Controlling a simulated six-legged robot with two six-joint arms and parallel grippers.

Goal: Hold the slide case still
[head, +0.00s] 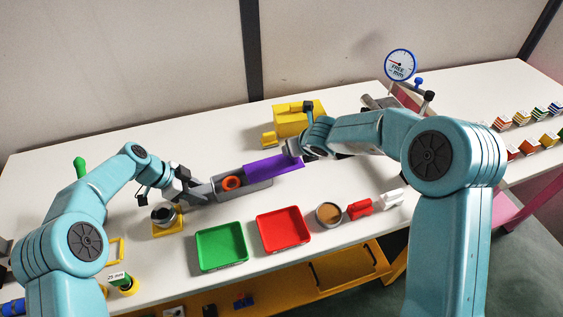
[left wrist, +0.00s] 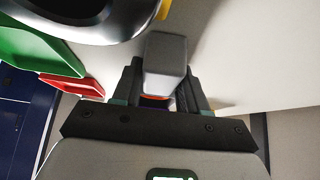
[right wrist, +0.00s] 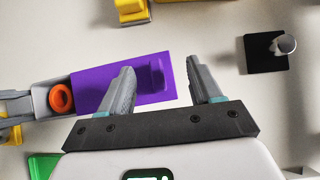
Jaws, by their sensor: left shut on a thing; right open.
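The slide case (head: 258,185) is a grey open box with an orange ring (head: 231,183) inside and a purple lid (head: 272,165) slid partly off to the right. My left gripper (head: 207,190) is shut on the case's left end; the left wrist view shows a grey block (left wrist: 166,55) of the case between its fingers. My right gripper (head: 293,149) is open at the lid's right end. In the right wrist view its fingers (right wrist: 160,68) appear either side of the lid's raised tab (right wrist: 157,74); contact cannot be told.
A green tray (head: 221,263) and a red tray (head: 302,245) lie in front of the case. A dark round cup (head: 164,215) on a yellow base is near my left gripper. A yellow block (head: 300,118) stands behind. A dial gauge (head: 400,65) stands back right.

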